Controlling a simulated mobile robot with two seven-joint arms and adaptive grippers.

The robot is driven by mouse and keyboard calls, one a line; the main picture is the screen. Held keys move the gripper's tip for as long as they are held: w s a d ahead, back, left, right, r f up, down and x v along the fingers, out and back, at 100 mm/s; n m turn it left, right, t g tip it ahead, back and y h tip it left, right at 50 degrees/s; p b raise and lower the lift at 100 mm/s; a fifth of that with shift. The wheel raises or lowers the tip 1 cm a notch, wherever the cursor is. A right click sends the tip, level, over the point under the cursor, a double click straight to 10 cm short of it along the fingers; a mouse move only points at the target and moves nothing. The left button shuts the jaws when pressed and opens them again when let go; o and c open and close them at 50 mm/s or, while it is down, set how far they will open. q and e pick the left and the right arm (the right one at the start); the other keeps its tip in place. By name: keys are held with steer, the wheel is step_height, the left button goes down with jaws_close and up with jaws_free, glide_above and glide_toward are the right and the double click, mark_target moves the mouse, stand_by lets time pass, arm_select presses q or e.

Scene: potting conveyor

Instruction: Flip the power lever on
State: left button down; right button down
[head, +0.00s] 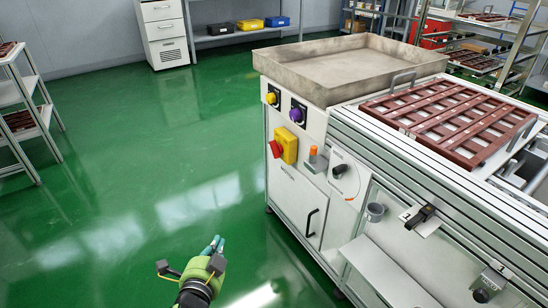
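A grey-white machine stands on the right, with controls on its front panel. A black lever handle (340,170) sits on a pale plate with a round dial marking; whether it is the power lever I cannot tell. A second black lever (420,216) is on a small white plate farther right. A red switch on a yellow box (284,147) is left of the first lever. My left gripper (216,245), green with teal fingertips, is over the floor, left of the machine and apart from it. Its finger gap does not show clearly. My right gripper is not visible.
A yellow knob (271,98), a purple knob (296,115) and an orange-topped part (313,154) are on the panel. A door handle (311,222) sticks out below. A grey tray (345,62) and brown grid frame (450,118) are on top.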

arm_select(q)
steer(key=s+a+f+n+g, duration=0.2)
steer(key=s+f+n+g, duration=0.4)
steer(key=s+f, duration=0.3)
steer(key=s+a+f+n+g+y, duration=0.1)
steer(key=s+a+f+n+g, duration=0.2)
steer(key=s+f+n+g, duration=0.3)
steer(key=s+f, duration=0.4)
steer(key=s, duration=0.5)
steer(key=shift+a+n, duration=0.3)
steer(key=shift+n, duration=0.1)
steer(key=shift+w, duration=0.1)
